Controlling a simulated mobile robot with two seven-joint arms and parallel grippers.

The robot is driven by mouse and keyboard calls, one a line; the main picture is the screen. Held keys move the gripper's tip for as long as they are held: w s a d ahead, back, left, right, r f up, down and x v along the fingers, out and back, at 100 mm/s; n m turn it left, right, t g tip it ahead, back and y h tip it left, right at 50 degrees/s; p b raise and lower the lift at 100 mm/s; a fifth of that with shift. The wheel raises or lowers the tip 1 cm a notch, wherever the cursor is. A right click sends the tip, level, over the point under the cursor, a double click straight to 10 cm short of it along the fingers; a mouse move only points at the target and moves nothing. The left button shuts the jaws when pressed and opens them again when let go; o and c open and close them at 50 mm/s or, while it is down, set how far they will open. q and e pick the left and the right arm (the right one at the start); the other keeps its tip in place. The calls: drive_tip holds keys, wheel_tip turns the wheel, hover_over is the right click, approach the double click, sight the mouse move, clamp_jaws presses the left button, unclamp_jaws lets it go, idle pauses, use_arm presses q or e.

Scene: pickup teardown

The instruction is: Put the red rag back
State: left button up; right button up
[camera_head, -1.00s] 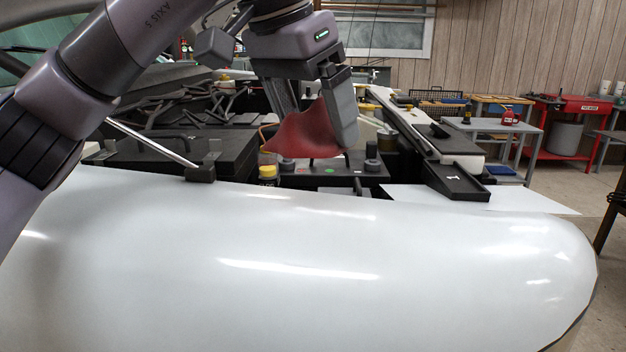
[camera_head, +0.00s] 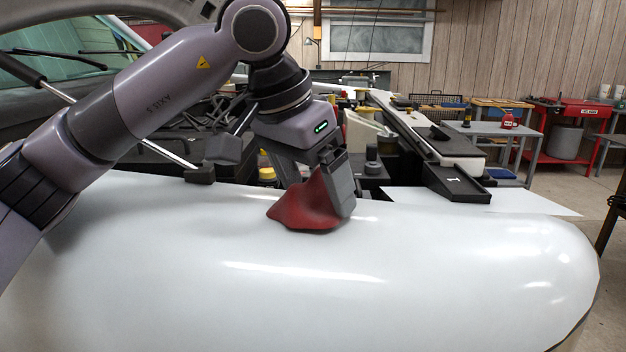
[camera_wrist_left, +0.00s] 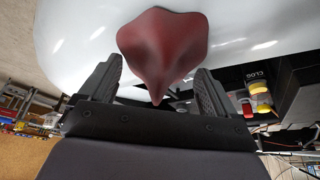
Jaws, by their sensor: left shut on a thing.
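The red rag (camera_head: 305,205) is held in my left gripper (camera_head: 328,188), which is shut on it. The rag hangs down and spreads out to the left of the fingers, over the white fender (camera_head: 300,300) near its inner edge. I cannot tell whether its lower edge touches the fender. In the left wrist view, the rag (camera_wrist_left: 162,45) shows between and beyond the two fingers (camera_wrist_left: 155,85), with the white fender (camera_wrist_left: 75,45) behind it. My right gripper is in neither view.
The open engine bay lies behind the fender, with a yellow-capped bottle (camera_head: 266,172) in it. A black tray marked 1 (camera_head: 455,182) sits at right. Grey tables (camera_head: 500,130) and a red bench (camera_head: 570,105) stand further back. The fender's front is clear.

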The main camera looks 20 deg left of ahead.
use_arm(q)
drive_tip(key=shift+f, duration=0.2)
drive_tip(key=o, duration=0.8)
drive_tip(key=shift+o, duration=0.2)
drive_tip(key=shift+r, duration=0.1)
drive_tip(key=shift+r, duration=0.4)
drive_tip(key=v, duration=1.1)
drive_tip(key=shift+r, duration=0.3)
drive_tip(key=shift+s, duration=0.2)
